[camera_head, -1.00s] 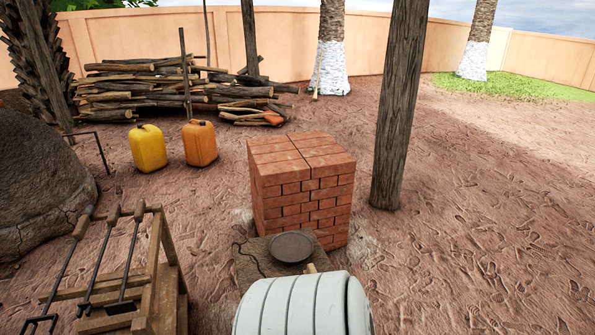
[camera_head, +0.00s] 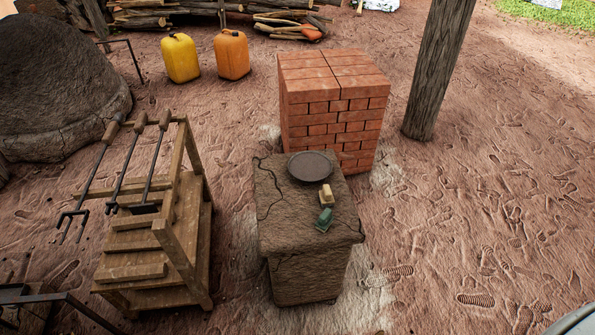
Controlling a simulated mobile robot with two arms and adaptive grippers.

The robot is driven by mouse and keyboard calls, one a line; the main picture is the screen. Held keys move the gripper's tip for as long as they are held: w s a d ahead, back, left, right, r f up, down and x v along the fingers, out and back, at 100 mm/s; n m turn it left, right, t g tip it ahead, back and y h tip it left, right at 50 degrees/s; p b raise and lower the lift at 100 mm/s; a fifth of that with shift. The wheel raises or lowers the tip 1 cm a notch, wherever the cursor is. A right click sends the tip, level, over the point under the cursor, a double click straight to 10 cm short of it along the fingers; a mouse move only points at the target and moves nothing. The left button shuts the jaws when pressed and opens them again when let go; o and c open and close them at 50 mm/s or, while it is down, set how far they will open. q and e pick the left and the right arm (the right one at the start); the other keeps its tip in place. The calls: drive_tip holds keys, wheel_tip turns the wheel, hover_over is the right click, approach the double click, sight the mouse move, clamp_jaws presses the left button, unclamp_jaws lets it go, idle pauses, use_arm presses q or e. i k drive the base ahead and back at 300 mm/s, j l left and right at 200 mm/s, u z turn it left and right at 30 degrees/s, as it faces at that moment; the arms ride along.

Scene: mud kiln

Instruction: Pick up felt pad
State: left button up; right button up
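A dark grey, flat round disc (camera_head: 311,166) lies on top of a cracked mud-brown block stand (camera_head: 268,214). Beside it, nearer to me, lie a small cream-coloured block (camera_head: 326,195) and a small green piece (camera_head: 324,219). I cannot tell for certain which of these is the felt pad. Neither of my grippers is in view.
A red brick stack (camera_head: 334,110) stands right behind the stand. A wooden rack (camera_head: 185,240) with long iron tools (camera_head: 129,175) stands to its left. Yellow (camera_head: 181,58) and orange (camera_head: 231,54) jerrycans and a wooden post (camera_head: 437,70) are farther back. Ground at right is open.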

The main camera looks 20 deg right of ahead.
sight(326, 196)
drive_tip(key=z, duration=0.75)
